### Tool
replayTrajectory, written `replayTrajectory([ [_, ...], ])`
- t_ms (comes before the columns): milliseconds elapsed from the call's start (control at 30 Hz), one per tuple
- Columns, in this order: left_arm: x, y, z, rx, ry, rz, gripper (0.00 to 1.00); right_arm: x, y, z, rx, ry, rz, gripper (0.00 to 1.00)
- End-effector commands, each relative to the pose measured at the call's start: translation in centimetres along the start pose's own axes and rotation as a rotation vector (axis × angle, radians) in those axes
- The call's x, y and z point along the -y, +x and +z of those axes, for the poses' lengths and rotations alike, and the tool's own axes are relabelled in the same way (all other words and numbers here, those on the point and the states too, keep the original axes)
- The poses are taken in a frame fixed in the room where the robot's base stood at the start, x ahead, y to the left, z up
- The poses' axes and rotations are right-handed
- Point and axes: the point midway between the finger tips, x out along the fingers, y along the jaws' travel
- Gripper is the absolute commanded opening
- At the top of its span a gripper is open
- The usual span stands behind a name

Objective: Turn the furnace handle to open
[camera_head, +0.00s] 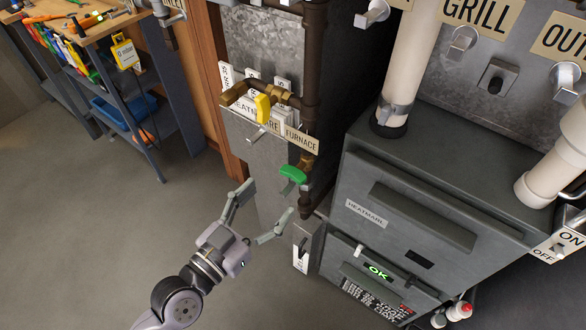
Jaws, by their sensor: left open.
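A tan label reading "FURNACE" (302,141) sits on the pipework in the middle of the head view. A green valve handle (293,175) is on the pipe just below it. A yellow valve handle (263,108) is on the brass fitting above and to the left. I cannot tell for certain which handle the label names. My left gripper (269,198) is open and empty, below and left of the green handle in the picture. Its fingers point up and right and appear apart from the handle. My right gripper is not in view.
The grey furnace box (440,150) with a green "OK" display (379,272) stands to the right. A brown vertical pipe (313,70) runs above the valves. A tool shelf (125,85) is at upper left. The floor (90,240) at left is clear.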

Motion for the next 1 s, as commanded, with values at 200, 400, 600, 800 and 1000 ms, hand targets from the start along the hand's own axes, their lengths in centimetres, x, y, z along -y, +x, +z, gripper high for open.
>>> replayTrajectory([
  [200, 0.1, 4.9, -0.3, -0.004, -0.002, -0.002, 0.68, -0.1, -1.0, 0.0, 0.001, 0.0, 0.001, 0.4],
  [400, 0.0, 7.8, -0.1, -0.002, -0.002, -0.001, 0.68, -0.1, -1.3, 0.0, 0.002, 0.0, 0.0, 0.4],
  [600, 0.0, 9.0, 0.0, 0.0, -0.001, 0.0, 0.68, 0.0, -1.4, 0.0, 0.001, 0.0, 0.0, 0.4],
  [800, 0.0, 9.1, 0.0, 0.001, 0.0, 0.001, 0.68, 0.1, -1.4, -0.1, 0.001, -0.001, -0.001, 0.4],
  [1000, 0.0, 9.0, 0.0, 0.0, 0.0, 0.0, 0.59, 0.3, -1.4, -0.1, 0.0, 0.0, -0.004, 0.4],
])
